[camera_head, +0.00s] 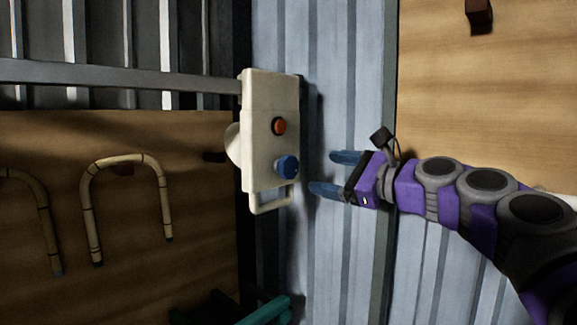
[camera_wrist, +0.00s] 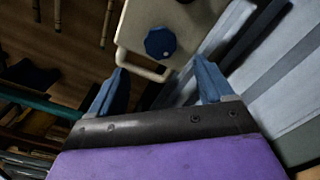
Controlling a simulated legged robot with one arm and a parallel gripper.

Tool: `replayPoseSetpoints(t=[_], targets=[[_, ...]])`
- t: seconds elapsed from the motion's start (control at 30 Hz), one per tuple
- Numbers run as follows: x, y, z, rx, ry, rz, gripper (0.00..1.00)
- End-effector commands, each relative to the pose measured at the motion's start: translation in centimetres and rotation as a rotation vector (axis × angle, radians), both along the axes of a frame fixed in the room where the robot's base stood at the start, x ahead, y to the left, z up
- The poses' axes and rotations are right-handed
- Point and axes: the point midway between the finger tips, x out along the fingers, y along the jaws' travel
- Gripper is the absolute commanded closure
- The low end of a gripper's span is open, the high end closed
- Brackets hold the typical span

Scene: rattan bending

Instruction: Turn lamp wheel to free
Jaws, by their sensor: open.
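The lamp is a cream box (camera_head: 258,95) at the end of a grey horizontal bar. On its face are a blue knobbed wheel (camera_head: 286,167) and an orange-brown round button (camera_head: 279,126) above it. A cream loop handle (camera_head: 272,206) is at its lower end. My gripper (camera_head: 328,173) is open and empty, just right of the blue wheel, its blue fingers pointing at it and apart from it. In the wrist view the blue wheel (camera_wrist: 160,42) shows ahead, between and beyond the two fingertips, with the handle (camera_wrist: 140,66) below it.
The grey bar (camera_head: 120,76) runs left from the lamp. Bent rattan canes (camera_head: 127,161) hang on a wooden board at left. A teal rail (camera_head: 265,312) is below the lamp. Corrugated metal wall (camera_head: 345,60) is behind, with a wooden panel (camera_head: 480,90) at right.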

Motion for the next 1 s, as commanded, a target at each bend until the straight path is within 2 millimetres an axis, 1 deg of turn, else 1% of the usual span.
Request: replayPoseSetpoints(t=[0.03, 0.1, 0.3, 0.5, 0.73, 1.0], targets=[[0.8, 0.9, -0.1, -0.002, 0.002, 0.002, 0.19], [1.7, 2.1, -0.2, -0.004, 0.003, 0.001, 0.19], [3.9, 4.8, -0.1, -0.004, 0.0, -0.001, 0.19], [5.6, 7.3, -0.1, -0.003, 0.0, 0.0, 0.19], [6.8, 8.8, 0.0, -0.002, -0.001, -0.001, 0.19], [7.2, 9.4, 0.0, -0.002, -0.001, -0.001, 0.19]])
